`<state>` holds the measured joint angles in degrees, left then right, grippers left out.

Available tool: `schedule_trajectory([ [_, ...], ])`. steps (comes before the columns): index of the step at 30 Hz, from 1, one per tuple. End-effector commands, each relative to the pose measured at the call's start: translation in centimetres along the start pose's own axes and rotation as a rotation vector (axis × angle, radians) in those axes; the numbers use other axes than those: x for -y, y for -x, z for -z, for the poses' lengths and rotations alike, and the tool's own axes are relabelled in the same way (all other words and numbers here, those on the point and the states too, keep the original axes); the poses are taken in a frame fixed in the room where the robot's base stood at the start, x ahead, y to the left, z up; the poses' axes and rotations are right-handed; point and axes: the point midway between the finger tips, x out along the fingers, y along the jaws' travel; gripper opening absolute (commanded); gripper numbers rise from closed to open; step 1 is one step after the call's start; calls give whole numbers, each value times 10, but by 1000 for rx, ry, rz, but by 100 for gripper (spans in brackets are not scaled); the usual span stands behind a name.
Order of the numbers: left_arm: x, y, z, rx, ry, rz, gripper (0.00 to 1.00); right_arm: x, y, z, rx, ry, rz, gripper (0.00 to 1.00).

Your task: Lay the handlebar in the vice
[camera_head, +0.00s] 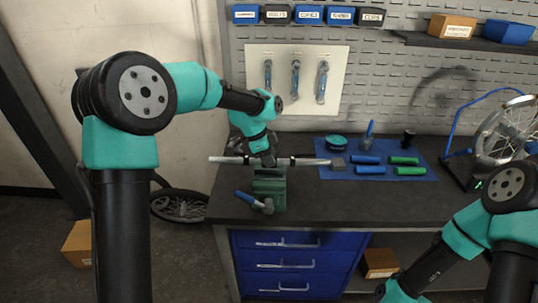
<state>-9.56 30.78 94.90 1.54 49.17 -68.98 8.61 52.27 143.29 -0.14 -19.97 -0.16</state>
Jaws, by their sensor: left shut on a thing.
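The handlebar (303,162) is a straight silver bar with dark sections, lying roughly level from left to right. My left gripper (267,160) is shut on it near its middle, coming down from above. The green vice (269,190) stands on the bench's front left part, directly below the gripper. The bar is at or just above the top of the vice jaws; I cannot tell whether it touches them. My gripper hides part of the bar and jaws. My right arm reaches down at the lower right; its gripper is out of the picture.
A blue mat (420,153) to the right carries blue and green grips (404,160), a teal round item (336,141) and small tools. A wheel on a stand (508,130) is at far right. Bins and tools hang behind.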

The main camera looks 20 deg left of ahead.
Motion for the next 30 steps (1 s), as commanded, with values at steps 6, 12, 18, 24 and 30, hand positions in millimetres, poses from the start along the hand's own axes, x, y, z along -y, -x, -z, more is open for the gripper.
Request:
schedule_trajectory([
  [6,0,-12,-6,0,1,1,2,0,0,0,0,0,0,43],
  [12,0,-24,-10,0,1,0,2,0,0,0,0,0,0,43],
  [18,0,-35,-15,0,0,1,2,0,0,0,0,0,0,43],
  [24,0,-41,-17,-1,0,2,2,0,0,0,0,0,0,43],
  [30,0,-43,-18,-1,0,2,2,0,0,0,0,0,0,43],
])
